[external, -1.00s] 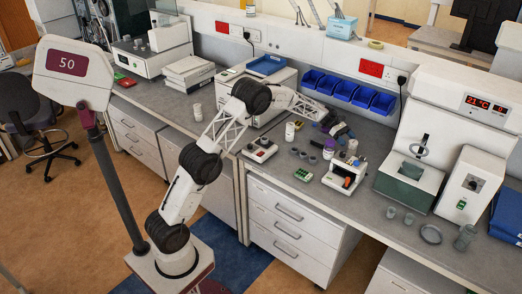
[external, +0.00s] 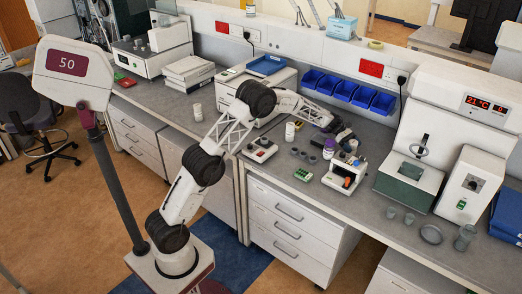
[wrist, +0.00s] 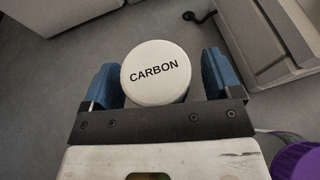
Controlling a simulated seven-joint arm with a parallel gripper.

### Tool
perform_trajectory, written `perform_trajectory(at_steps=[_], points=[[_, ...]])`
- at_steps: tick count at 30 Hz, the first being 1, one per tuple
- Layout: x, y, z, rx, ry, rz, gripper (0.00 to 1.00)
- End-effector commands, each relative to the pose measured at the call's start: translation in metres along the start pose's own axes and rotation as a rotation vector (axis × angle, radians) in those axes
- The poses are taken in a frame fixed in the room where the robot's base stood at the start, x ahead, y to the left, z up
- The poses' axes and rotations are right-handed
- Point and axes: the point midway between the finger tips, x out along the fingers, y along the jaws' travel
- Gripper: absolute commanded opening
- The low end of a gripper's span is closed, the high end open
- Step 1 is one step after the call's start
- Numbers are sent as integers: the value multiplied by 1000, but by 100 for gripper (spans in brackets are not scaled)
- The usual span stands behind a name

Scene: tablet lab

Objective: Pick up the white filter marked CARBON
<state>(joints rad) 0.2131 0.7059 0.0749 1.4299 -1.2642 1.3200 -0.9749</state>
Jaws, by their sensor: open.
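The white round filter marked CARBON (wrist: 156,73) shows in the wrist view with its lettered top facing the camera. It sits between the two blue fingers of my gripper (wrist: 160,78). The fingers are open, one on each side, with a narrow gap visible at least on the right. In the external view, my gripper (external: 340,131) is low over the bench, beyond the small cups. I cannot make out the filter there; the gripper seems to hide it.
A purple-lidded jar (external: 329,148) stands close to my gripper, and its lid (wrist: 297,158) shows at the wrist view's lower right. A white bottle (external: 290,131) stands to the left. A small white device (external: 345,172) is in front. Blue bins (external: 346,92) line the wall behind.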

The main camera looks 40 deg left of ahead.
Motion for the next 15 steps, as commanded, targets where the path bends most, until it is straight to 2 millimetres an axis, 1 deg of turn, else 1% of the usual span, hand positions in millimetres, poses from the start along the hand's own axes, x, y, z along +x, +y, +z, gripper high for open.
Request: perform_trajectory(at_steps=[2, 3, 13, 14, 15], points=[[0, 0, 0, 0, 0, 0, 84], [0, 0, 0, 0, 0, 0, 82], [0, 0, 0, 0, 0, 0, 32], [0, 0, 0, 0, 0, 0, 28], [0, 0, 0, 0, 0, 0, 28]])
